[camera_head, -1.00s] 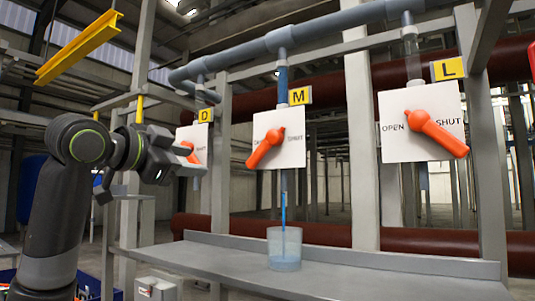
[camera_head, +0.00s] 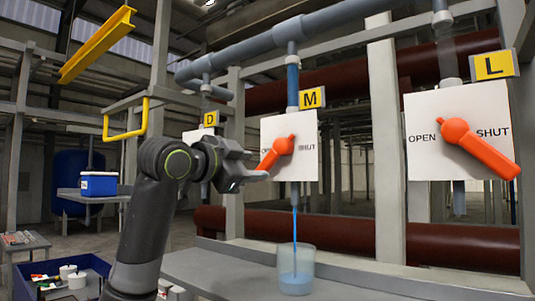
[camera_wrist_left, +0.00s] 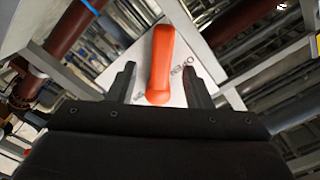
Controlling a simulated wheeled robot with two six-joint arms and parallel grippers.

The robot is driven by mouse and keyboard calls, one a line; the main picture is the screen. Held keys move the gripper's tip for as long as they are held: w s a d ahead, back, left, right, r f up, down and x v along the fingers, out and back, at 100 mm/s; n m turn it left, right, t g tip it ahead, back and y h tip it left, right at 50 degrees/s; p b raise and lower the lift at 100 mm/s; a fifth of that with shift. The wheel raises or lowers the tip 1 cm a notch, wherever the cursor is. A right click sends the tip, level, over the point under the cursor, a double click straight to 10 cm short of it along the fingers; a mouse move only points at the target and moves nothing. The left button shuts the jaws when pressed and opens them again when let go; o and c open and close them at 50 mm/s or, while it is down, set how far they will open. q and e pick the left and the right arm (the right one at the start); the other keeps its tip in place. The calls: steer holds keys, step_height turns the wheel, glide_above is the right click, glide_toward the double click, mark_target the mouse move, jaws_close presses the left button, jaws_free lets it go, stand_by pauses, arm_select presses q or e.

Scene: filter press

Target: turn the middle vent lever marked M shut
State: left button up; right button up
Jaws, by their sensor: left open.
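The middle vent lever M (camera_head: 277,152) is orange on a white plate (camera_head: 303,165) below a yellow M tag (camera_head: 312,98). Its handle points down and left, toward the OPEN side, whose word it partly covers. My left gripper (camera_head: 258,169) is open, close to the handle's lower end. In the left wrist view, the orange lever (camera_wrist_left: 161,65) shows between the two spread fingers; I cannot tell if it is within their reach. Blue liquid runs from the M pipe into a clear beaker (camera_head: 296,268). My right gripper is not in view.
Lever L (camera_head: 478,146) on the right points down-right toward SHUT. The D plate (camera_head: 190,138) is mostly hidden behind my left arm. A grey shelf (camera_head: 220,275) runs below the plates. A grey post (camera_head: 385,140) stands between M and L. A yellow bar hangs at upper left.

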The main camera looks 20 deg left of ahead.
mark_target(263, 165)
arm_select(q)
steer(key=x, duration=0.1)
steer(key=p+x, duration=0.2)
steer(key=shift+w+d+r, duration=0.1)
steer(key=shift+w+r, duration=0.2)
steer(key=shift+w, duration=0.1)
steer(key=shift+w+d, duration=0.15)
steer(key=shift+w, duration=0.2)
steer(key=shift+w+d+f+p, duration=0.25)
steer(key=shift+w+p, duration=0.15)
steer(key=shift+w, duration=0.15)
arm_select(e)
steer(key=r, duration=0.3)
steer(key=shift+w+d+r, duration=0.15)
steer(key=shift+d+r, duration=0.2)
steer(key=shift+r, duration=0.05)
arm_select(q)
steer(key=shift+s+a, duration=0.1)
steer(key=shift+c, duration=0.7)
jaws_close()
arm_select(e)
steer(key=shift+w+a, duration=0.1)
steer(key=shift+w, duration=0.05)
